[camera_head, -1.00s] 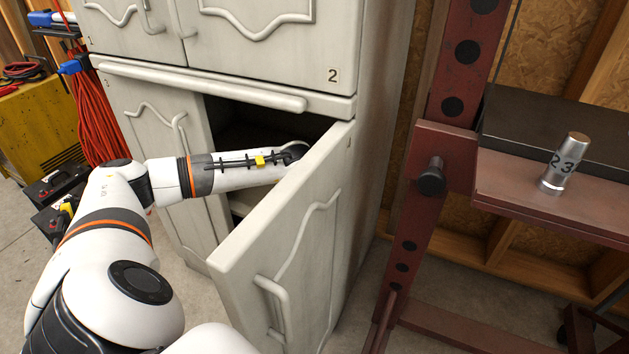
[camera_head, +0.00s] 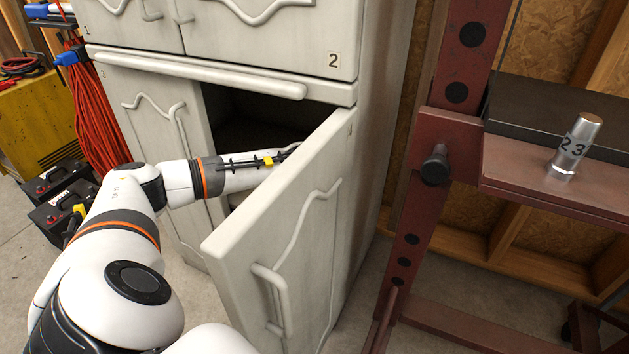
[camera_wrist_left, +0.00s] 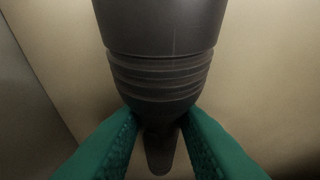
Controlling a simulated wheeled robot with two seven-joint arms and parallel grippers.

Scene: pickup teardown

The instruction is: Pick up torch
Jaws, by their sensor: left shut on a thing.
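The torch (camera_wrist_left: 160,55) fills the upper middle of the left wrist view. It is dark grey, with ribbed rings where it narrows towards a thinner handle. My left gripper (camera_wrist_left: 158,135), with green fingers, is shut on the torch at its narrow part below the rings. In the head view my left arm reaches into the lower cabinet through its open right door. My left gripper and the torch are hidden there behind the door. My right gripper is not seen.
The open cabinet door (camera_head: 290,235) stands just right of and in front of my left forearm. The cabinet's closed left door (camera_head: 150,140) is on the other side. A dark red press frame (camera_head: 445,150) with a metal cylinder (camera_head: 575,146) stands at right.

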